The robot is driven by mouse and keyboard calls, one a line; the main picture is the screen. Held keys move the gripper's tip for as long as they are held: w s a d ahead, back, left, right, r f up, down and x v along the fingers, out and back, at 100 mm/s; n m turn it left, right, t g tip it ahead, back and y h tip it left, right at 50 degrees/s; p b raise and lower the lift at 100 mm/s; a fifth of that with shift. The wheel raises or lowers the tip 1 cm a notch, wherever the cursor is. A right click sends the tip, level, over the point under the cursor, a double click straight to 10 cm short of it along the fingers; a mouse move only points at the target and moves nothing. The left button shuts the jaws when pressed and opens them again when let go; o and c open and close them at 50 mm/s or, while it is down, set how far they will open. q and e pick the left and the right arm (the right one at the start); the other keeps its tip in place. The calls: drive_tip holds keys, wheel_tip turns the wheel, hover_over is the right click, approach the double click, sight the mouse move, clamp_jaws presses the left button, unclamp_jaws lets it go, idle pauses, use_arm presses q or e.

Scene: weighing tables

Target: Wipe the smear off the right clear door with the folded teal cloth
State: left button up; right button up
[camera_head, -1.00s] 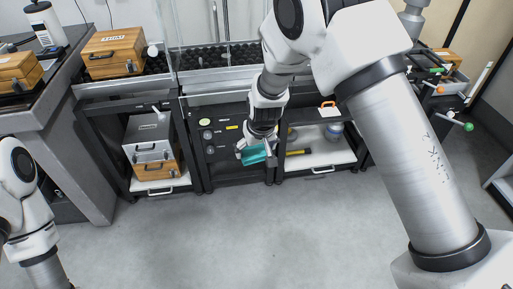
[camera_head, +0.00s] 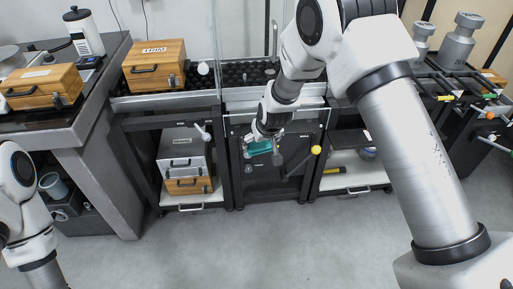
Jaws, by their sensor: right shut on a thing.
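My right gripper (camera_head: 264,137) is shut on the folded teal cloth (camera_head: 261,147), held out in front of the dark middle cabinet. The fingers hide part of the cloth. A clear pane (camera_head: 240,30) with thin upright edges stands at the back of the middle bench, above the cloth in the picture. I cannot tell which pane is the right clear door, and I make out no smear. My left arm shows at the left edge; its gripper is out of the picture.
A wooden case (camera_head: 156,66) sits on the bench to the left. A grey case (camera_head: 184,149) stands on a wooden case (camera_head: 189,186) on the lower shelf. Weights (camera_head: 458,45) and coloured-tipped rods are at the right. The grey floor (camera_head: 240,250) in front is clear.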

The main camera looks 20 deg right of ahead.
drive_tip(key=w+d+t, duration=0.1)
drive_tip(key=w+d+r+p, duration=0.1)
drive_tip(key=w+d+r+t+p, duration=0.1)
drive_tip(key=w, duration=0.1)
drive_tip(key=shift+d+t, duration=0.15)
drive_tip(key=shift+t, duration=0.15)
drive_tip(key=s+d+r+m+t+h+p, duration=0.15)
drive_tip(key=d+r+t+h+p, duration=0.45)
drive_tip(key=d+r+t, duration=0.85)
drive_tip(key=w+d+g+y+b, duration=0.1)
drive_tip(key=w+d+b, duration=0.1)
drive_tip(key=w, duration=0.4)
drive_tip(key=shift+d+m+g, duration=0.35)
drive_tip(key=shift+d, duration=0.5)
drive_tip(key=shift+b+x, duration=0.7)
drive_tip(key=shift+x, duration=0.25)
drive_tip(key=shift+f, duration=0.15)
